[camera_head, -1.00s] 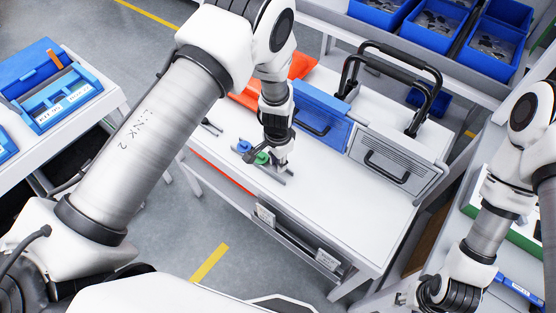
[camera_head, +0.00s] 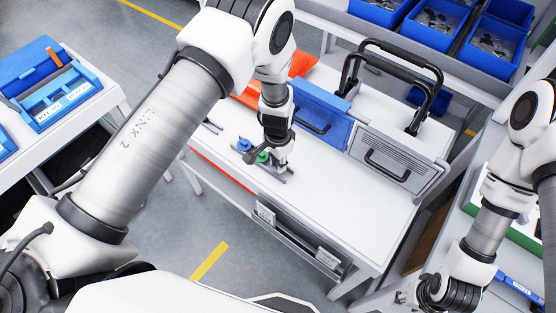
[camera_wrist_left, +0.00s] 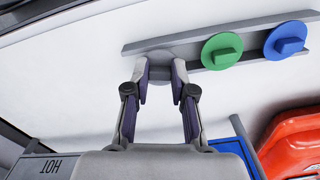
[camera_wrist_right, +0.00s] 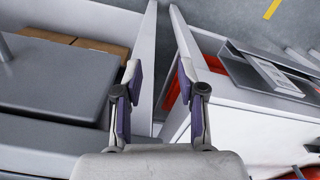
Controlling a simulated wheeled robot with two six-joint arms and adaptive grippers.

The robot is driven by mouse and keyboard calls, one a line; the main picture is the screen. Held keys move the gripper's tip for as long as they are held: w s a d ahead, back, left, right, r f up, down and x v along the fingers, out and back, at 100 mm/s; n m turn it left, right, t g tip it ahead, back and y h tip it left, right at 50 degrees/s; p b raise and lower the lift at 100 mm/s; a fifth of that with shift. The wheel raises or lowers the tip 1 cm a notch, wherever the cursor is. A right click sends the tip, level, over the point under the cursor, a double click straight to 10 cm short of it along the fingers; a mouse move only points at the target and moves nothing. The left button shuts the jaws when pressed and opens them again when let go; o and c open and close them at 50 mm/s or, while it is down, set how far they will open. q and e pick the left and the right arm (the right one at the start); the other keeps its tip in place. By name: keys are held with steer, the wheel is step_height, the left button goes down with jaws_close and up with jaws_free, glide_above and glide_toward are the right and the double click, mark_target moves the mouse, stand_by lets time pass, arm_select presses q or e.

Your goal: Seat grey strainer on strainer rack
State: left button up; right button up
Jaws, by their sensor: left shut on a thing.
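The grey strainer (camera_wrist_left: 160,58) is a small round grey piece between the fingertips of my left gripper (camera_wrist_left: 160,72), which is shut on it. The strainer rack (camera_wrist_left: 190,42) is a pair of grey rails on the white table, bearing a green strainer (camera_wrist_left: 222,51) and a blue strainer (camera_wrist_left: 286,41). The grey strainer overlaps the rack's left end in the left wrist view; I cannot tell whether it rests on the rails. In the head view, my left gripper (camera_head: 281,164) is at the rack's near end. My right gripper (camera_wrist_right: 163,85) is open and empty.
A blue case (camera_head: 322,112) and a grey case (camera_head: 395,165) stand right of the rack. An orange object (camera_head: 301,66) lies behind my left arm. The white tabletop (camera_head: 340,205) in front of the cases is clear. Document holders (camera_head: 295,235) hang on its front.

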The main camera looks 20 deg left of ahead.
arm_select(q)
steer(key=shift+f, duration=0.15)
stand_by(0.3)
steer(key=shift+f, duration=0.25)
steer(key=o, duration=1.5)
steer(key=shift+c, duration=0.2)
steer(key=shift+r, duration=0.1)
step_height(320, 180, up, 7)
steer(key=p, duration=0.6)
